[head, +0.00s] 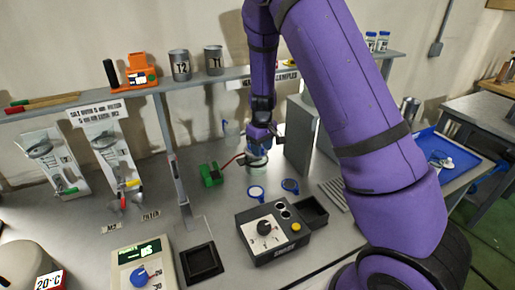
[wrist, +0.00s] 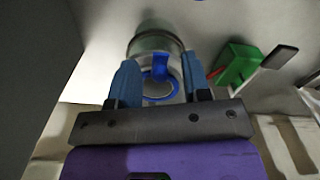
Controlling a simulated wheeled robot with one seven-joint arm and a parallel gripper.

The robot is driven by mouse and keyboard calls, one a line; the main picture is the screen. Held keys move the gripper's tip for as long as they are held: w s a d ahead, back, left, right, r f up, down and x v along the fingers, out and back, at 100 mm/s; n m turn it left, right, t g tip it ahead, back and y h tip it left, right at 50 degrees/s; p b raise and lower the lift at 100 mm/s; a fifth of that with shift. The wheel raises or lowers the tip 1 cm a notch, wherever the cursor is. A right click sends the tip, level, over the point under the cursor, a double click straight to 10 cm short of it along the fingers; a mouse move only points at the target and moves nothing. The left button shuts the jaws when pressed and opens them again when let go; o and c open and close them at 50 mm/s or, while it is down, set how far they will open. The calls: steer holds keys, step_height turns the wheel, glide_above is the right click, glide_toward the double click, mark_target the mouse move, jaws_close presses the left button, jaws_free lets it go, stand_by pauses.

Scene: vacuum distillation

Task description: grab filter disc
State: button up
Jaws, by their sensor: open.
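In the wrist view a blue-rimmed disc with a blue tab (wrist: 160,68) shows between my fingertips, and it looks like a filter disc. It is in front of or on a round glass vessel (wrist: 152,42); I cannot tell which. My gripper (wrist: 160,82) is open, with one blue finger on each side of the disc; contact is not clear. In the head view my gripper (head: 257,147) is small, above the glass vessel (head: 257,165). Two more blue-rimmed discs with tabs, a left one (head: 256,192) and a right one (head: 290,185), lie on the bench in front.
A green block (head: 211,175) with a red lead stands left of the vessel; it also shows in the wrist view (wrist: 238,65). A grey upright panel (head: 299,135) is close on the right. A black control box (head: 268,232) stands in front. A shelf (head: 200,79) runs behind.

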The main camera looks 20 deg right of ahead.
jaws_close()
steer(key=shift+r, duration=0.15)
